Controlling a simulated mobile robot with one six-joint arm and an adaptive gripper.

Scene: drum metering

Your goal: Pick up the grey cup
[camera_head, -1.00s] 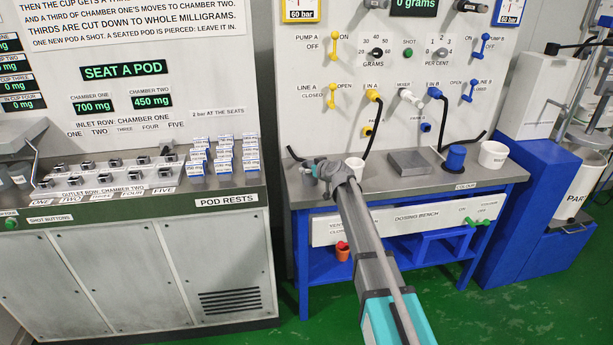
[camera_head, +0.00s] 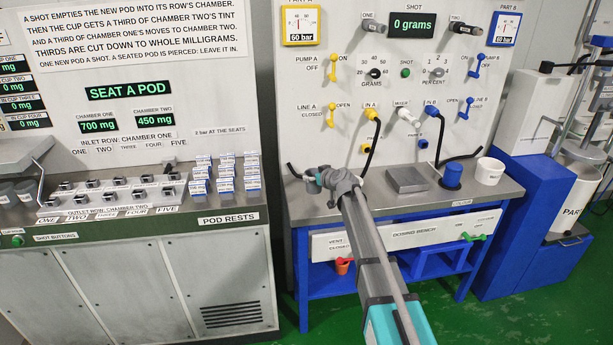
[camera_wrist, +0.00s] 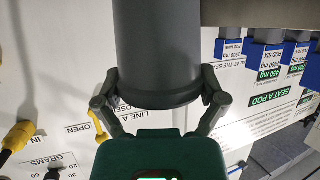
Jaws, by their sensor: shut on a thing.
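In the wrist view the grey cup (camera_wrist: 156,45) is a plain dark grey cylinder between my two fingers. My gripper (camera_wrist: 160,92) is shut on it, with a finger against each side near its lower end in the picture. In the head view my gripper (camera_head: 325,181) is at the left part of the dosing bench, in front of the back panel.
The dosing bench (camera_head: 430,203) carries a grey block (camera_head: 406,180), a blue cup (camera_head: 452,176) and a white tub (camera_head: 489,171). Hoses hang from the panel behind. Blue-and-white pods (camera_head: 226,172) stand left.

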